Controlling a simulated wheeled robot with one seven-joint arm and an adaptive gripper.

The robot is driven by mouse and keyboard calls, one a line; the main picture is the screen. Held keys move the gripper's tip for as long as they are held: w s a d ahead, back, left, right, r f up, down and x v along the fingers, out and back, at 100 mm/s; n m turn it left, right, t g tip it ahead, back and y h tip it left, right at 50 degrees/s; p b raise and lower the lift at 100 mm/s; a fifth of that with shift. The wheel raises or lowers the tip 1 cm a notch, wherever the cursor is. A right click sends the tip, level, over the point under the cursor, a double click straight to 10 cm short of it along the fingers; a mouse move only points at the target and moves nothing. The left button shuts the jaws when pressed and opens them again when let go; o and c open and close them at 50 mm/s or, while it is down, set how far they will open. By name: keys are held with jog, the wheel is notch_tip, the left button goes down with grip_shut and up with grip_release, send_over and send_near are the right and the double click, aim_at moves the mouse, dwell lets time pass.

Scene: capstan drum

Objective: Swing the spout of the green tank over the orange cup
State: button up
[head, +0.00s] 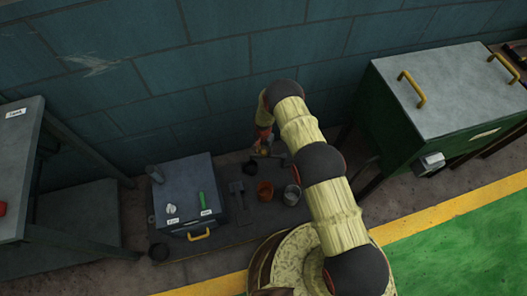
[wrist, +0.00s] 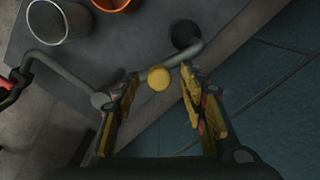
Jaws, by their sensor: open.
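My gripper (wrist: 158,92) is open, with its yellow fingers on either side of a round yellow knob (wrist: 158,77). I cannot tell whether they touch it. The knob is by a grey bent pipe (wrist: 60,74), which runs across the wrist view. The orange cup (wrist: 110,3) shows at the top edge there, and in the head view the orange cup (head: 265,190) stands on a dark low surface. In the head view my gripper (head: 264,140) is small and partly hidden by my arm. No green tank with a spout is clearly seen; the pipe's base is unclear.
A grey metal cup (head: 292,195) stands right of the orange cup. A grey box (head: 185,195) with a green lever and yellow handle is to the left. A large green cabinet (head: 445,100) stands at the right. A blue block wall (head: 200,70) is close behind.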

jog(key=shift+c, duration=1)
grip_shut()
